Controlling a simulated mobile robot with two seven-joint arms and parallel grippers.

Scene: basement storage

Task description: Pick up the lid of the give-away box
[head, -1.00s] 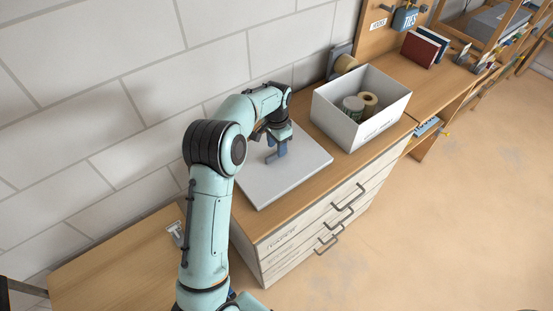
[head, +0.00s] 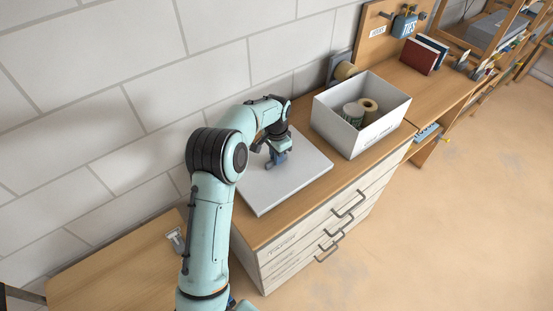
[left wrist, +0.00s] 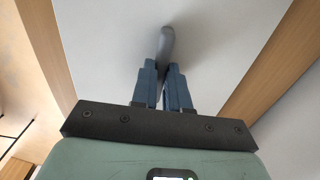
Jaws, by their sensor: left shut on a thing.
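The lid (head: 290,185) is a flat, light grey-white square panel on the wooden top of the drawer cabinet; I cannot tell whether it is lifted slightly. My left gripper (head: 277,159) is over the middle of the lid, pointing down, shut on its grey handle. In the left wrist view, the blue fingers (left wrist: 164,85) close around the handle (left wrist: 167,45), with the pale lid (left wrist: 100,40) behind. The open white box (head: 350,135) stands to the right of the lid, with rolls (head: 362,108) inside. My right gripper is not in view.
The cabinet (head: 325,232) has dark drawer handles at the front. The block wall (head: 130,90) is close behind. A lower wooden surface (head: 115,270) lies at left.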

